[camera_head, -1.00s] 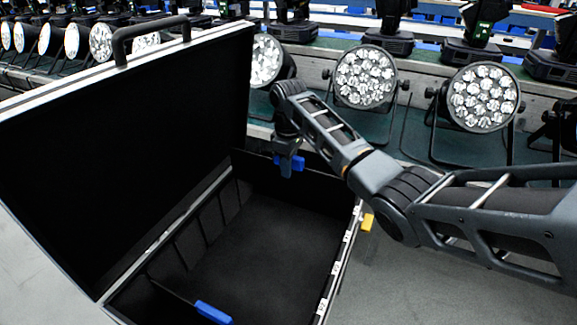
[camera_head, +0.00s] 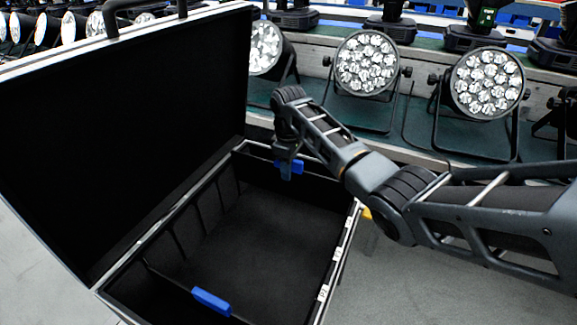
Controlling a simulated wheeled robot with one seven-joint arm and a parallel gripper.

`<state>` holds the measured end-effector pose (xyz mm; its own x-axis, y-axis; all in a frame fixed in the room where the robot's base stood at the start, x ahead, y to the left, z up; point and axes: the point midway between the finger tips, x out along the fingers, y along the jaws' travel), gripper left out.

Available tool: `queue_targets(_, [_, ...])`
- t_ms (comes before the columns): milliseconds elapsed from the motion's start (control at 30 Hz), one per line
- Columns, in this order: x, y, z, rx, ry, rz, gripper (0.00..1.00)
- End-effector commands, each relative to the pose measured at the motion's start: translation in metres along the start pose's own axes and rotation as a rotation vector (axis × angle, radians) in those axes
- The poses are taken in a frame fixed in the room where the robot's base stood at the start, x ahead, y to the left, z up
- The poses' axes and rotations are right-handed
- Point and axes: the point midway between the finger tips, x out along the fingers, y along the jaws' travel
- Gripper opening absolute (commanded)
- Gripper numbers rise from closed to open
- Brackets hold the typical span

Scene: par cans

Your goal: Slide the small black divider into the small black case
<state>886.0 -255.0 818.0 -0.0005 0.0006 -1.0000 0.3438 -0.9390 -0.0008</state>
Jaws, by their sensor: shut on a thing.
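The black case (camera_head: 326,272) stands open, its large black lid (camera_head: 130,130) raised on the left. My gripper (camera_head: 288,163) is at the far end of the case, shut on the blue grip (camera_head: 290,168) of a small black divider. The divider's dark panel blends with the case's far wall, so I cannot tell how deep it sits or whether it is in the slots. Another divider with a blue grip (camera_head: 211,301) stands across the near part of the case. Slot ribs (camera_head: 185,235) show along the left inner wall.
Several round stage lights (camera_head: 366,62) (camera_head: 486,82) stand on a ledge behind the case. A small yellow piece (camera_head: 366,214) shows beside the case's right rim. The grey floor is free at right. The case's middle is empty.

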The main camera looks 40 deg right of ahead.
Motion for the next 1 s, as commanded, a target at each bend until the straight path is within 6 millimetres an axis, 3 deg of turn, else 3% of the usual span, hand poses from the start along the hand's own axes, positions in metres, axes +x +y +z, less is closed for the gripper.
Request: queue_targets(1000, [0.065,0.000,0.000,0.000,0.000,0.000,0.00])
